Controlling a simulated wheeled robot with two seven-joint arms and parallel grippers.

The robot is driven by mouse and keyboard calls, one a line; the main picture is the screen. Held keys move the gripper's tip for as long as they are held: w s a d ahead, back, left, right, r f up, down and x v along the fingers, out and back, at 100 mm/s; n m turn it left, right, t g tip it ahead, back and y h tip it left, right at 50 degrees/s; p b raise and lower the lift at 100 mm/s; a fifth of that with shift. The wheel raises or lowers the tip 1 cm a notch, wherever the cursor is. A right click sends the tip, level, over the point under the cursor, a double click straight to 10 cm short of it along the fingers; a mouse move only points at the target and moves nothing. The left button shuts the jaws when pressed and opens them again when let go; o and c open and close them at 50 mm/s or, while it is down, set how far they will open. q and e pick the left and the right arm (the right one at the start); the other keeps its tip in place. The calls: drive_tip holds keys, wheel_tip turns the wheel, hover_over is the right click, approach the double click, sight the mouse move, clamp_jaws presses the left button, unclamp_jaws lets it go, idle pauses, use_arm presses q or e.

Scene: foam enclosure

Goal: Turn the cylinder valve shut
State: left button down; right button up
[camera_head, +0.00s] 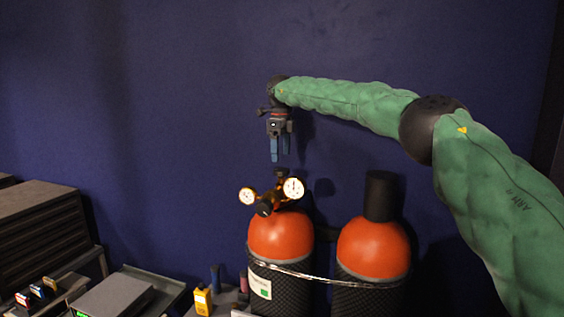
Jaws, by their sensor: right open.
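Two gas cylinders with orange tops and dark mesh sleeves stand side by side at the lower right of centre. The left cylinder (280,235) carries a brass regulator with two round white gauges (293,188). A dark valve knob (281,173) shows at the top of this assembly, partly behind the gauges. My right gripper (280,158) points down above the valve, its blue fingers apart from it with a small gap. It is open and empty. My left gripper is not in view.
The right cylinder (373,246) has a tall black cap (382,196). A metal chain (300,272) runs across both cylinders. A yellow device (203,301), a grey tray (150,287) and a dark slatted cabinet (45,235) stand at lower left. The wall behind is bare.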

sight(282, 169)
drive_tip(key=f, duration=0.1)
drive_tip(key=f+p, duration=0.1)
drive_tip(key=f, duration=0.1)
drive_tip(key=f+p, duration=0.1)
drive_tip(key=shift+w+d+f, duration=0.2)
drive_tip(key=shift+w+f, duration=0.1)
drive_tip(key=shift+s+a+f, duration=0.1)
drive_tip(key=shift+f, duration=0.15)
drive_tip(key=shift+s, duration=0.15)
drive_tip(key=c, duration=1)
